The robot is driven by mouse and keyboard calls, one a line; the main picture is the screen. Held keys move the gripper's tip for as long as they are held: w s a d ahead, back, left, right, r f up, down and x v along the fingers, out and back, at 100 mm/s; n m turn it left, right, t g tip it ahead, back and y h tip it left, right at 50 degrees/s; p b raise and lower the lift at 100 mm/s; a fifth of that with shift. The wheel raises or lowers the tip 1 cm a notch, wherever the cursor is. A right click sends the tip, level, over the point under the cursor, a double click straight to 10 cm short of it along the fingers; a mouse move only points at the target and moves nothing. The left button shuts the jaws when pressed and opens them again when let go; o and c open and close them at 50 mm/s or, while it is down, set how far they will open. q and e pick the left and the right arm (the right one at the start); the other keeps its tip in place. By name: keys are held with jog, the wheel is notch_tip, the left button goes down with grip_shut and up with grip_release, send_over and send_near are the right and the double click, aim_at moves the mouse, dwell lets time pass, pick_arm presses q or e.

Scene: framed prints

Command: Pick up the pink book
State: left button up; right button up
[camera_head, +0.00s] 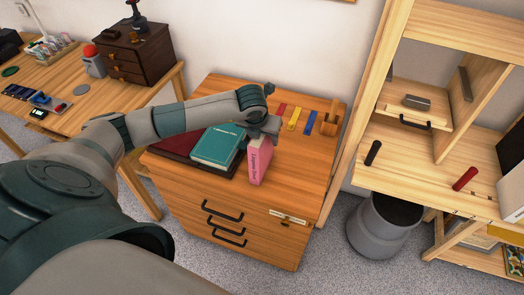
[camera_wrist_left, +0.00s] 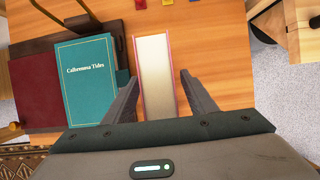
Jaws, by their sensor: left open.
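The pink book (camera_head: 260,161) stands upright on the wooden drawer cabinet (camera_head: 282,192), its spine facing the front. In the left wrist view the pink book (camera_wrist_left: 154,74) shows its pale page edge between thin pink covers. My left gripper (camera_head: 266,130) is over the book in the head view. In the left wrist view my left gripper (camera_wrist_left: 158,84) is open, with one finger on each side of the book's near part. I cannot tell whether either finger touches it. My right gripper is not in view.
A teal book (camera_head: 218,147) lies left of the pink book, on a dark red item (camera_head: 186,145). Red, yellow and blue strips (camera_head: 293,118) and a wooden holder (camera_head: 331,119) lie behind. A shelf unit (camera_head: 440,150) and grey bin (camera_head: 384,228) stand to the right.

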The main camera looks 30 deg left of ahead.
pick_arm(q)
grip_shut()
jog(key=shift+r, duration=0.1)
dwell(1.3)
